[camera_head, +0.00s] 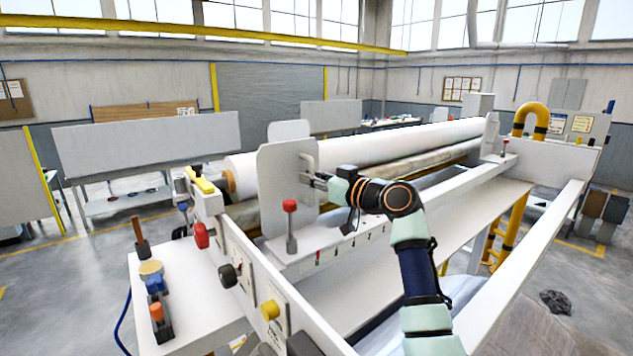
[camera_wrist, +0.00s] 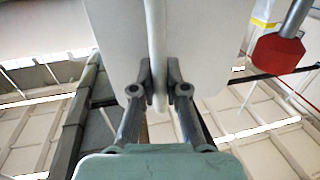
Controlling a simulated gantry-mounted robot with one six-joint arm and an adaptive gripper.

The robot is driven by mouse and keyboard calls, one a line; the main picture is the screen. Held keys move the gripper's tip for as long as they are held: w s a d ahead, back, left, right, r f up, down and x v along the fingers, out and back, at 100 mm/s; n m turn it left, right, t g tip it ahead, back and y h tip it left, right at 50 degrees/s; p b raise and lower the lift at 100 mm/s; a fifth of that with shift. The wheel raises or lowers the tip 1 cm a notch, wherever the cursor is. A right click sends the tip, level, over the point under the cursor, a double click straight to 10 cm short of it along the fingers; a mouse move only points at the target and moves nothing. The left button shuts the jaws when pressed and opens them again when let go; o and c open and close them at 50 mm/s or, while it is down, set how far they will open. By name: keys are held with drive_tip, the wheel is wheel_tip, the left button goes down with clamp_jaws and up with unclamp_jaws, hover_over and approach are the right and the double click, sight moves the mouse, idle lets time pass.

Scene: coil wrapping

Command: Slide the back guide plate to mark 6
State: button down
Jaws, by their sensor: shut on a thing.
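A white guide plate (camera_head: 280,190) with rounded corners stands upright on the rail (camera_head: 345,232), at the near end of the long roll. My gripper (camera_head: 312,178) is shut on the upright bar handle (camera_head: 306,160) on the plate's right face. In the wrist view my gripper (camera_wrist: 158,85) has its fingertips on both sides of the thin handle (camera_wrist: 156,45), with the plate (camera_wrist: 195,35) behind. A second guide plate (camera_head: 490,135) stands at the rail's far end. Small marks (camera_head: 340,250) line the rail's front edge; their numbers are too small to read.
A red-knobbed lever (camera_head: 290,207) stands just in front of the near plate and shows in the wrist view as a red knob (camera_wrist: 278,53). The white roll (camera_head: 370,147) runs behind. The rail is clear between the two plates. Control knobs (camera_head: 228,275) sit near left.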

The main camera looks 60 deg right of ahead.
drive_tip(key=shift+w+a+r, duration=0.15)
drive_tip(key=shift+a, duration=0.1)
drive_tip(key=c, duration=1.2)
unclamp_jaws()
drive_tip(key=shift+a, duration=0.1)
drive_tip(key=shift+s, duration=0.3)
drive_tip(key=v, duration=1.1)
drive_tip(key=shift+s, duration=0.2)
